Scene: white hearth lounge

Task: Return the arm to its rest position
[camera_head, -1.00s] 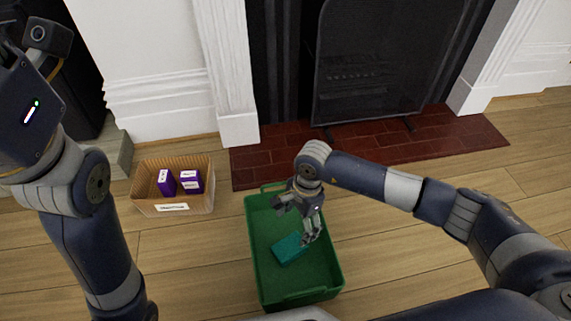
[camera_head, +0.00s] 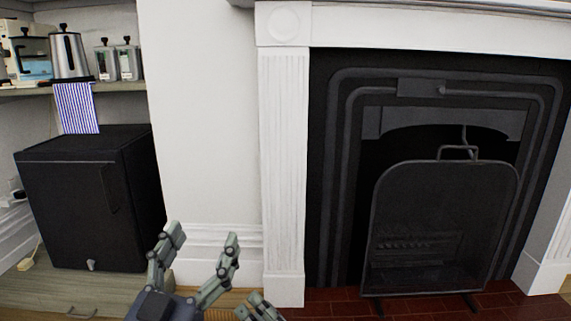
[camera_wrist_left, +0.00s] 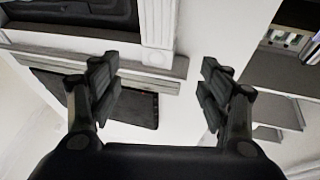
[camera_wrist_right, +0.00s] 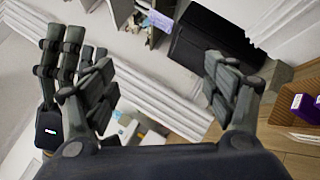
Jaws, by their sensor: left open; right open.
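My left gripper (camera_head: 203,250) is at the lower left of the head view, raised in front of the white wall. Its two fingers are spread wide, with nothing between them. The left wrist view also shows it (camera_wrist_left: 160,78) open and empty. My right gripper (camera_head: 254,307) shows only as fingertips at the bottom edge of the head view, just right of the left one. In the right wrist view it (camera_wrist_right: 160,78) is open and empty. The left gripper's fingers (camera_wrist_right: 61,55) show close by at the left of that view. Most of both arms is out of view.
A black mini fridge (camera_head: 85,195) stands at the left under a shelf (camera_head: 105,86) with a kettle (camera_head: 68,55) and jars. A fireplace with a dark screen (camera_head: 440,230) is at the right. A wicker basket (camera_wrist_right: 285,85) holding purple boxes (camera_wrist_right: 304,108) is at the right wrist view's edge.

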